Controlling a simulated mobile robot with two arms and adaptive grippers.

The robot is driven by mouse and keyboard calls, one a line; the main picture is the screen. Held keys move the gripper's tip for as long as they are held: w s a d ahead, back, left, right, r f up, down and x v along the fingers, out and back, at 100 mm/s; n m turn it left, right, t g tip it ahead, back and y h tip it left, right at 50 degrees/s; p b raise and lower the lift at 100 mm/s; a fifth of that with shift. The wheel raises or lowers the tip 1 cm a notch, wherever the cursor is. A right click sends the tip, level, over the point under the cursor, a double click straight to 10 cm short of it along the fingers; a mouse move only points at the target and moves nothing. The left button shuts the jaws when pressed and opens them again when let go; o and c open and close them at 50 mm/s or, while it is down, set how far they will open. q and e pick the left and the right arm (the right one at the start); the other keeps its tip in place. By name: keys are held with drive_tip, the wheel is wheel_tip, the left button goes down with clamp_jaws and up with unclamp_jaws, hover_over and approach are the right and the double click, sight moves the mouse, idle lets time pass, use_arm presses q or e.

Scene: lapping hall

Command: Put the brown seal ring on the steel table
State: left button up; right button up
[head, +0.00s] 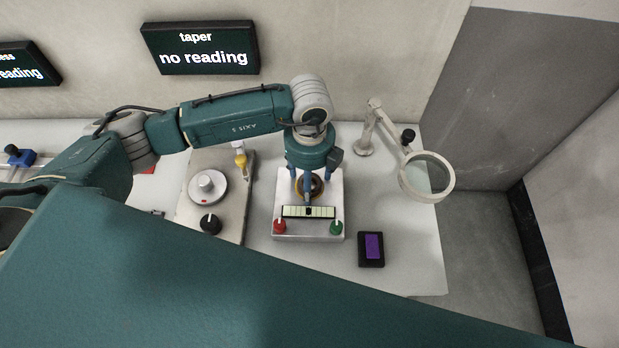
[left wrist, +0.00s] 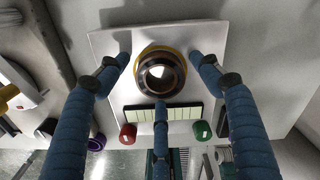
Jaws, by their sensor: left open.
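A dark brown ring (head: 316,186), with a yellow-ochre band around its base, sits on a white block-shaped device (head: 284,189) on the light grey table (head: 412,272). The left wrist view shows the ring (left wrist: 178,72) from above, with a bright middle. My left gripper (head: 309,188) is above the device, its three blue fingers open and spread around the ring. In the left wrist view, two fingertips of the left gripper (left wrist: 160,76) are at the ring's sides and one is below it, with gaps visible. My right gripper is not in view.
The device has a striped scale (head: 294,212), a red knob (head: 279,227) and a green knob (head: 336,228). A magnifier (head: 427,177) stands to the right, a purple pad (head: 373,246) in front. A plate with a dial (head: 206,188) is left. Bare tabletop lies around the pad.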

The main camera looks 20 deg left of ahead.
use_arm(q)
drive_tip(key=shift+r, duration=0.5)
wheel_tip(320, 180, up, 11)
drive_tip(key=b, duration=0.3)
drive_tip(key=shift+r, duration=0.2)
drive_tip(key=shift+s+f, duration=0.1)
